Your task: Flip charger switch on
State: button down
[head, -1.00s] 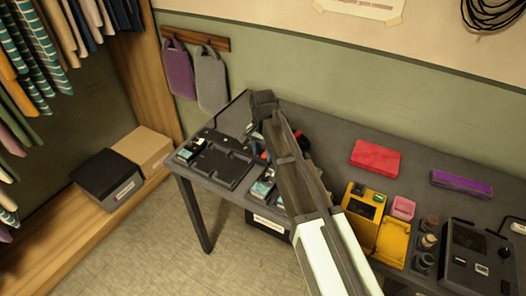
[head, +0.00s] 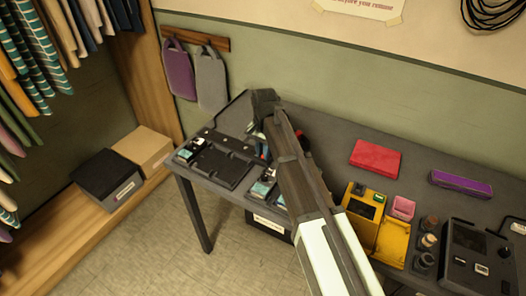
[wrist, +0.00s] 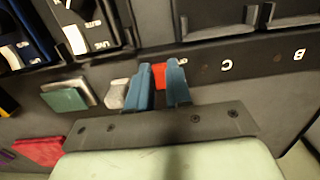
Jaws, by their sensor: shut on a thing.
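The charger (head: 222,166) is a flat black unit with bays at the left end of the dark table. In the wrist view, a dark panel with the white letters C and B (wrist: 262,62) runs beside the bays. A small red part (wrist: 159,76), apparently the charger switch, shows between the blue fingers of my gripper (wrist: 160,70). The fingers are shut on it, one on each side. In the head view my arm covers part of the table beside the charger, and I cannot make out the fingertips or the switch position.
A red box (head: 375,158), a purple case (head: 460,184), a yellow case (head: 366,205) and a black device (head: 474,255) stand to the right. Some tabletop behind the yellow case is clear.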

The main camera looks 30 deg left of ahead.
jog(key=shift+g, duration=0.4)
jog(key=shift+w, duration=0.1)
jog(key=c, duration=1)
grip_release()
jog(key=shift+c, duration=0.2)
jog(key=shift+r, duration=0.1)
notch_tip(320, 180, up, 14)
jog(key=w, duration=0.1)
jog(key=shift+w+f, duration=0.15)
jog(key=shift+f, duration=0.05)
